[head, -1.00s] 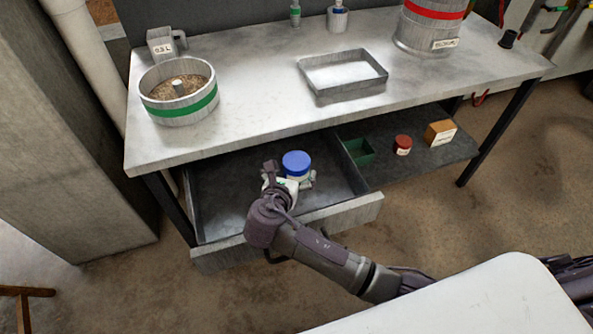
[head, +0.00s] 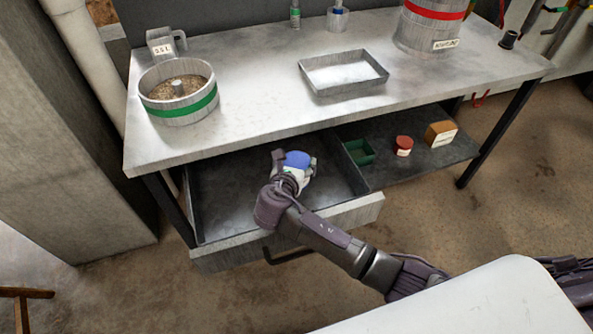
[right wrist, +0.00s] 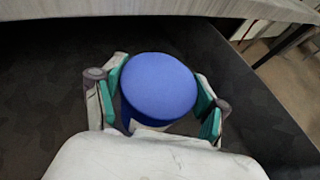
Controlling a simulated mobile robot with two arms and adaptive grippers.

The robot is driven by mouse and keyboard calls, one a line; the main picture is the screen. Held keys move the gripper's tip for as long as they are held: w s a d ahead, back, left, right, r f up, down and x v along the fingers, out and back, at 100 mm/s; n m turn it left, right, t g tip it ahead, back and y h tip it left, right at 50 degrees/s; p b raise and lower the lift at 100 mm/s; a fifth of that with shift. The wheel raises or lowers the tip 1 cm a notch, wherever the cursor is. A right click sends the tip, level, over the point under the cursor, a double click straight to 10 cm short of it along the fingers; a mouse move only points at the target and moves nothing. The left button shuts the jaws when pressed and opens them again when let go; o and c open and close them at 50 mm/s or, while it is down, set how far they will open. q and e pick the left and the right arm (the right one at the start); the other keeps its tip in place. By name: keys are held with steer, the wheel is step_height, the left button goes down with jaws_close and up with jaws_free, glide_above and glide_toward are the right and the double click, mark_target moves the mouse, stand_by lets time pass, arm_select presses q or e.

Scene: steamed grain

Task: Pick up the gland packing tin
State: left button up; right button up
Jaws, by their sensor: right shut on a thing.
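A round tin with a blue lid (head: 296,157) is in the open drawer under the bench; in the right wrist view its blue lid (right wrist: 159,86) fills the middle. No label on it can be read from here. My right gripper (head: 294,163) is shut on this tin, with one finger on each side, as its green pads (right wrist: 162,98) show in the right wrist view. Whether the tin touches the drawer floor cannot be told. My left gripper is not in view.
The open drawer (head: 225,213) is otherwise bare. The bench top (head: 250,85) overhangs its back. A green box (head: 359,152), a red tin (head: 403,145) and an orange-brown box (head: 440,134) sit on the shelf to the right. A shallow tray (head: 343,90) stands on the bench.

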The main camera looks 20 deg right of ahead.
steer(key=shift+c, duration=1.1)
